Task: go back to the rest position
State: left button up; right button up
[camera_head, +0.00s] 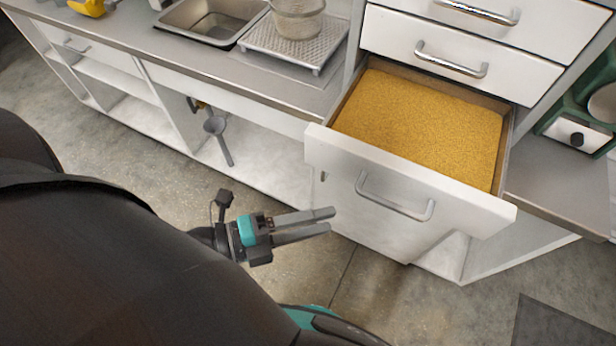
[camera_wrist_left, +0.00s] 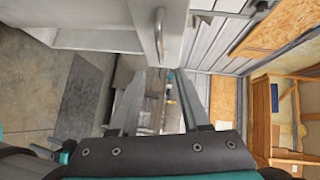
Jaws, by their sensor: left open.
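My left gripper (camera_head: 331,220) is open and empty, its two grey fingers pointing right over the floor in the head view. It is in front of and apart from the open drawer (camera_head: 400,185), left of the drawer's metal handle (camera_head: 396,208). The drawer is pulled out and holds yellow grainy substrate (camera_head: 420,120). In the left wrist view the gripper (camera_wrist_left: 158,80) shows two spread fingers with nothing between them, and a bar handle (camera_wrist_left: 159,36) on a white front beyond. My right gripper is not visible.
A worktop (camera_head: 190,60) with a sink (camera_head: 210,20) and a mesh basket (camera_head: 298,18) on a drainer runs along the back left. Closed drawers (camera_head: 450,50) sit above the open one. A green-framed device (camera_head: 578,135) stands at right. The floor in front is clear.

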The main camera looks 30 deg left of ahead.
pick_arm(q)
jog(key=shift+s+a+r, duration=0.1)
jog(key=shift+s+a, duration=0.35)
jog(key=shift+a, duration=0.05)
jog(key=a+f+n+g+y+b, duration=0.1)
jog(key=a+f+n+y, duration=0.5)
jog(key=f, duration=0.7)
jog(key=a+f+n+y+b, duration=0.1)
jog(key=a+f+n+y, duration=0.35)
jog(key=f, duration=0.75)
jog(key=s+d+f+n+g+y+b, duration=0.1)
jog(key=s+f+n+g, duration=0.8)
jog(key=s+f, duration=0.9)
jog(key=d+n, duration=0.1)
jog(key=n, duration=0.2)
jog(key=shift+d+f+g, duration=0.2)
jog(key=shift+f+g, duration=0.1)
jog(key=shift+f, duration=0.1)
jog(key=shift+n, duration=0.25)
